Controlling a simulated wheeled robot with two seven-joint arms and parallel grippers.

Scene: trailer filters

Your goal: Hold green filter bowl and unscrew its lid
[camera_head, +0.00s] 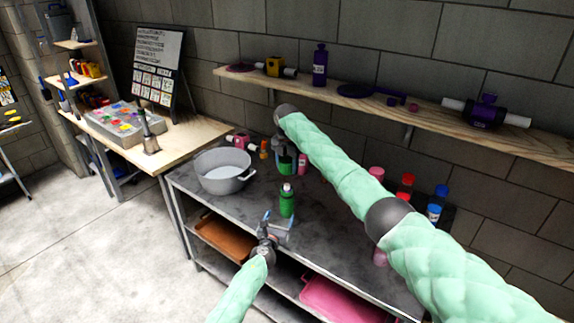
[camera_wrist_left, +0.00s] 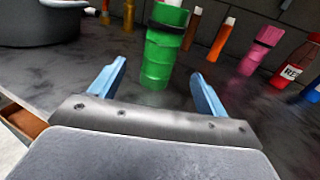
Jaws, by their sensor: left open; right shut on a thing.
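The green filter bowl (camera_head: 287,205) stands upright on the dark worktop, with a dark band near its top. In the left wrist view the green bowl (camera_wrist_left: 158,65) stands just beyond my open fingers, roughly centred between them and apart from them. My left gripper (camera_head: 276,221) is open and empty, in front of the bowl, and its blue fingers (camera_wrist_left: 155,85) show in the wrist view. My right gripper (camera_head: 286,158) is behind the bowl, pointing down, shut on a green thing (camera_head: 285,168). That thing is mostly hidden, so I cannot tell if it is a lid.
A grey pot (camera_head: 222,180) stands to the left on the worktop (camera_head: 240,208). Pink, red and blue bottles (camera_head: 436,205) stand to the right, some behind my right arm. A wooden shelf (camera_head: 420,112) with purple parts runs above. Bare worktop lies right of the bowl.

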